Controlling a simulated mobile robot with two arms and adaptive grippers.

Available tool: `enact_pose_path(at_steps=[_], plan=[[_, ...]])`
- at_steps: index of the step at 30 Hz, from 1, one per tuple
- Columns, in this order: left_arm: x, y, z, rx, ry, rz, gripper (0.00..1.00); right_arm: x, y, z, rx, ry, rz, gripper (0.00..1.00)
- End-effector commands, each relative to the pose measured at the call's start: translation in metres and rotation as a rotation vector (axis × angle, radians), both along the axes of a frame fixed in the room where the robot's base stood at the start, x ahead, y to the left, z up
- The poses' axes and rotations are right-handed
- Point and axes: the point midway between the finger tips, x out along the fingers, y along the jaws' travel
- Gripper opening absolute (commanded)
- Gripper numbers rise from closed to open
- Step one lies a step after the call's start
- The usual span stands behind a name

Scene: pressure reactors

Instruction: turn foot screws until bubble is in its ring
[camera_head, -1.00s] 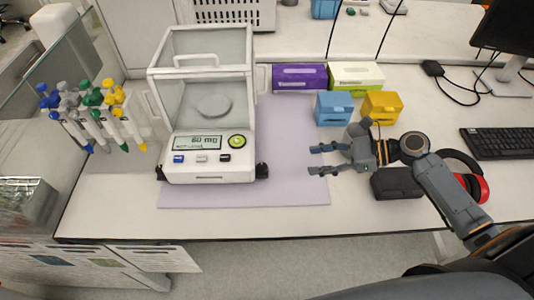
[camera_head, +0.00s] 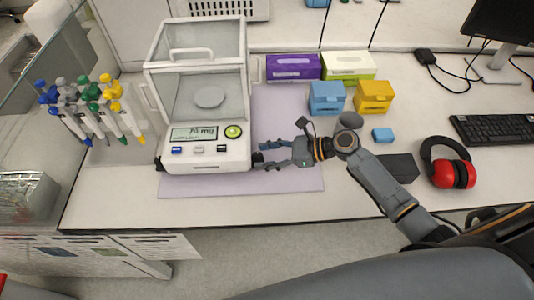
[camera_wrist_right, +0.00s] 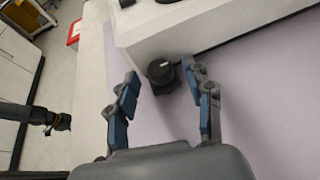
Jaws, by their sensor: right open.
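The white balance (camera_head: 207,158) with its glass draft shield stands on a lilac mat (camera_head: 290,180). A round green level (camera_head: 233,131) sits on its front panel; the bubble inside is too small to place. A black foot screw (camera_head: 258,158) is at its front right corner and another black foot (camera_head: 159,165) at the front left. My right gripper (camera_head: 266,154) is open at the right foot screw. In the right wrist view the knob (camera_wrist_right: 161,71) lies between the spread fingertips, nearer the right finger; contact is unclear. My left gripper is not in view.
Pipettes on a rack (camera_head: 85,97) stand left of the balance. Purple (camera_head: 293,67) and green-white boxes (camera_head: 348,66), with blue (camera_head: 327,97) and yellow boxes (camera_head: 374,97), stand behind my right arm. Red headphones (camera_head: 452,170) and a black case (camera_head: 398,167) lie to the right.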

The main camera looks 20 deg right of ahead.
Motion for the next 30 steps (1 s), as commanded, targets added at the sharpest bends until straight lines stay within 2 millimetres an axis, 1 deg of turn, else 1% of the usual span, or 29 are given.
enact_pose_path(at_steps=[4, 5, 6, 8, 9, 11, 12, 20, 26, 30], plan=[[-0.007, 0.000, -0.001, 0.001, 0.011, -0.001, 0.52, 0.000, 0.000, 0.000, 0.000, 0.000, 0.000, 0.51], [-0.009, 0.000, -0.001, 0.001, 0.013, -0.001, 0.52, 0.000, 0.000, 0.000, 0.000, 0.000, 0.000, 0.45], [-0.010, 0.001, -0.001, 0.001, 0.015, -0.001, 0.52, 0.000, 0.000, 0.000, 0.000, 0.000, 0.000, 0.37], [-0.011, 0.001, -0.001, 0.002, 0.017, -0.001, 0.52, 0.000, 0.000, 0.000, 0.000, 0.000, 0.000, 0.25], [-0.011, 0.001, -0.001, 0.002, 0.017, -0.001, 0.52, 0.000, 0.000, 0.000, 0.000, 0.000, 0.000, 0.17], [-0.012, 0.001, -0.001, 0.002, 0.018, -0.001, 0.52, 0.000, 0.000, 0.000, 0.000, 0.000, 0.000, 0.04], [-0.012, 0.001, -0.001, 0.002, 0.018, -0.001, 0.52, 0.000, 0.000, 0.000, 0.000, 0.000, 0.000, 0.00], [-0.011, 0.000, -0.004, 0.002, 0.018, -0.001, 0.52, 0.001, -0.001, -0.001, 0.000, 0.000, 0.024, 0.00], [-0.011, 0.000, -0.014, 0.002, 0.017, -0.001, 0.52, 0.004, -0.002, -0.002, 0.000, -0.001, 0.118, 0.00], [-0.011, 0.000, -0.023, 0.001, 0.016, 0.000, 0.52, 0.007, -0.003, -0.002, 0.000, -0.002, 0.215, 0.00]])
